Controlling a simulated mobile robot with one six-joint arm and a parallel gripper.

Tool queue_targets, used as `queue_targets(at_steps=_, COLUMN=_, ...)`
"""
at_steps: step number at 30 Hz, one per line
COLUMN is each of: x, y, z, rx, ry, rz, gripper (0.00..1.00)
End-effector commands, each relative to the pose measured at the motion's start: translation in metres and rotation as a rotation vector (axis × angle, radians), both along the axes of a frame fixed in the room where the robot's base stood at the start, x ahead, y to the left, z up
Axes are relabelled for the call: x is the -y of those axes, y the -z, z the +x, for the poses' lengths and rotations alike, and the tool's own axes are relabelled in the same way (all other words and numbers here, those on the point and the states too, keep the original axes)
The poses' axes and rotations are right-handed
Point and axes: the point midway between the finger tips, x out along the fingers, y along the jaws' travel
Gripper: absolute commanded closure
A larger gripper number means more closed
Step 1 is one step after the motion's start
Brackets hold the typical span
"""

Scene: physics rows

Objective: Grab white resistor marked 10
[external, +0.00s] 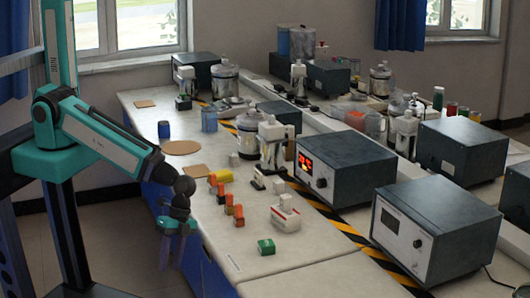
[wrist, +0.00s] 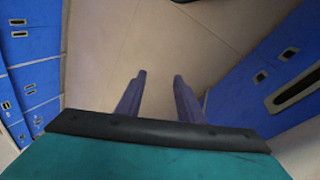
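My gripper (external: 175,250) hangs in the air off the left side of the workbench, pointing down. In the wrist view its two purple fingers (wrist: 159,77) are apart with only floor between them, so it is open and empty. A white block with a red stripe (external: 286,217) sits on the bench right of the gripper. Smaller white blocks (external: 279,186) sit farther back. No marking "10" is readable, so I cannot tell which is the white resistor. The wrist view shows no bench objects.
Grey instrument boxes (external: 345,160) stand behind a yellow-black striped line. Blue cabinets (wrist: 245,85) flank the floor in the wrist view. The front bench corner is clear.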

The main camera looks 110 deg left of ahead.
Motion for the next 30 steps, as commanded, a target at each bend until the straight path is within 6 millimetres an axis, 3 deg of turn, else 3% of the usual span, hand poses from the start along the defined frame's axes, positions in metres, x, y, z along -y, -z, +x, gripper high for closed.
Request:
queue_targets(at_steps=1, x=0.000, y=-0.026, z=0.013, rx=0.041, ry=0.016, rz=-0.021, gripper=0.66)
queue_targets(at_steps=6, x=0.004, y=-0.077, z=0.045, rx=0.161, ry=0.074, rz=-0.084, gripper=0.66)
queue_targets(at_steps=10, x=0.002, y=-0.107, z=0.063, rx=0.236, ry=0.107, rz=-0.106, gripper=0.66)
queue_targets(at_steps=14, x=-0.008, y=-0.123, z=0.079, rx=0.295, ry=0.127, rz=-0.089, gripper=0.66)
queue_targets(at_steps=20, x=-0.043, y=-0.133, z=0.104, rx=0.362, ry=0.128, rz=0.014, gripper=0.66)
queue_targets(at_steps=30, x=-0.133, y=-0.161, z=0.144, rx=0.478, ry=0.094, rz=0.284, gripper=0.66)
